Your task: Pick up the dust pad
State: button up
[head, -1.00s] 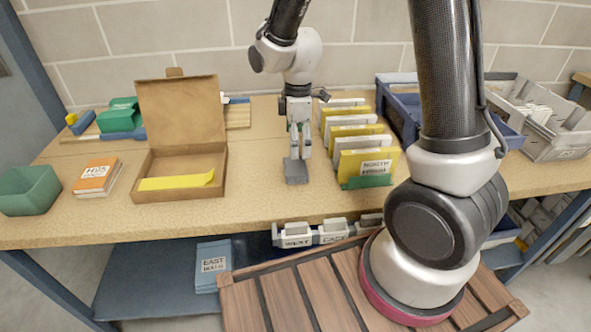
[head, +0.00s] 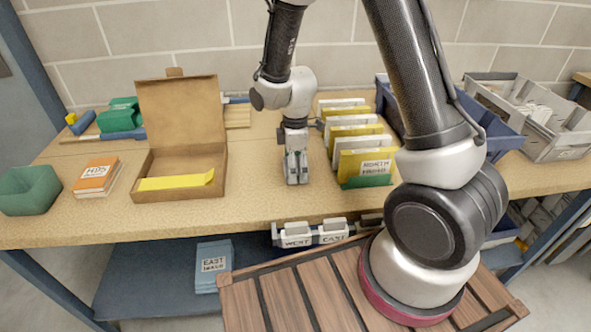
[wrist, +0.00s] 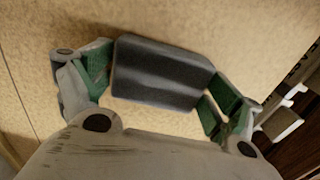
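The dust pad (wrist: 160,72) is a dark grey block lying on the tan tabletop. In the wrist view it sits between the two green-lined fingers of my gripper (wrist: 163,88), which are spread wide, one at each end of the pad. Whether either finger touches the pad I cannot tell. In the head view my gripper (head: 297,168) points down at the tabletop, low over the pad's place, and its fingers mostly hide the pad.
An open cardboard box (head: 180,194) with a yellow strip stands left of my gripper. A row of yellow and white file cards (head: 364,165) stands close on the right. Blue and grey bins (head: 556,154) are farther right. A green bin (head: 30,192) and orange-topped cards (head: 97,176) lie far left.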

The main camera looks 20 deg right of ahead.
jog(key=c, duration=0.3)
jog(key=shift+r, duration=0.1)
notch_tip(320, 180, up, 9)
jog(key=shift+f, duration=0.15)
jog(key=shift+r, duration=0.6)
jog(key=o, duration=0.3)
jog(key=shift+c, duration=1.4)
